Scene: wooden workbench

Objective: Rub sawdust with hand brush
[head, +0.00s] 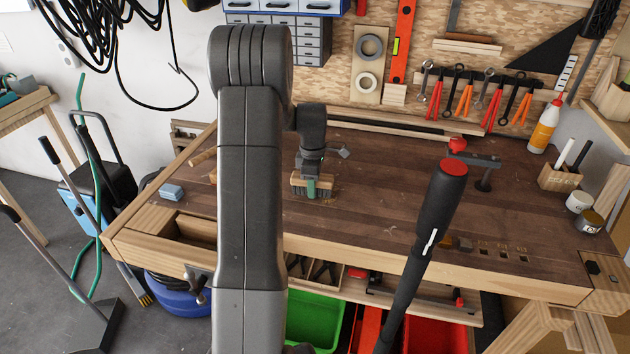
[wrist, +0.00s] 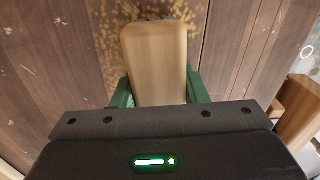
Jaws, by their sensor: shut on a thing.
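The hand brush (head: 326,183) has a wooden back and dark bristles. It sits bristles down on the workbench, with its bristles at the bench top. My gripper (head: 311,187) is above it with green fingers shut on its wooden part. In the wrist view the light wooden brush (wrist: 155,62) lies between the green fingers (wrist: 157,88). Yellowish sawdust (wrist: 105,28) is scattered on the dark boards beyond the brush. Some sawdust (head: 331,200) also shows by the brush in the head view. My arm hides part of the bench to the left.
The workbench (head: 400,210) has clear room right of the brush. A black clamp (head: 484,172), a glue bottle (head: 545,127) and a wooden pen holder (head: 558,178) stand at the right. A black-and-red handle shape (head: 440,205) crosses the foreground.

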